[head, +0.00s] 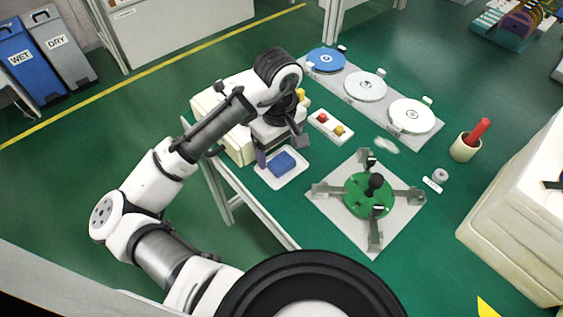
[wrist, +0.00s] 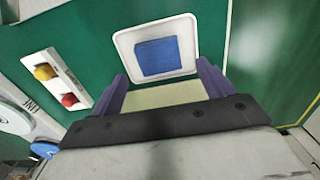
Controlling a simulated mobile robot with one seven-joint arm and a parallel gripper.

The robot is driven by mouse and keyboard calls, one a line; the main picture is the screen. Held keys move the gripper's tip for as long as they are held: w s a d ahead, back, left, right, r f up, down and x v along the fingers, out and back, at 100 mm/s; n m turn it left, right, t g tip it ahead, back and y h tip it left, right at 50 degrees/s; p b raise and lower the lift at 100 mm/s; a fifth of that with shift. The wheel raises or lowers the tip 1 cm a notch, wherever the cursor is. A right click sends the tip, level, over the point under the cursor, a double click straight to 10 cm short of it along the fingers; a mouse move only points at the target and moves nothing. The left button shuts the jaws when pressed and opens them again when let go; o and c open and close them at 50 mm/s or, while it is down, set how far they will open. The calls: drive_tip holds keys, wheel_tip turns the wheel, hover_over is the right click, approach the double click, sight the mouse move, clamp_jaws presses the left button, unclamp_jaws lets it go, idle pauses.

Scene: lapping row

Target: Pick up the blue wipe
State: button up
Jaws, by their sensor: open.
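The blue wipe (head: 283,162) is a small blue square lying in a white tray (head: 270,182) on the green table. In the wrist view the blue wipe (wrist: 157,57) lies in the middle of the white tray (wrist: 122,38), ahead of my fingers. My gripper (head: 279,149) hangs above the tray's far side in the head view. Its two purple fingers are apart and empty, and the gripper also shows in the wrist view (wrist: 162,88). The wipe is clear of the fingers.
A white block with a red and a yellow knob (head: 331,127) stands close to the tray. A grey plate with a green disc and clamps (head: 330,197) lies to the right. A row of round discs (head: 365,86) is behind. A cup (head: 463,150) holds a red stick.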

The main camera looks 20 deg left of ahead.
sight(279, 159)
drive_tip(key=shift+f, duration=1.35)
drive_tip(key=c, duration=1.1)
drive_tip(key=shift+o, duration=0.2)
wheel_tip(279, 159, up, 20)
drive_tip(key=p, duration=0.1)
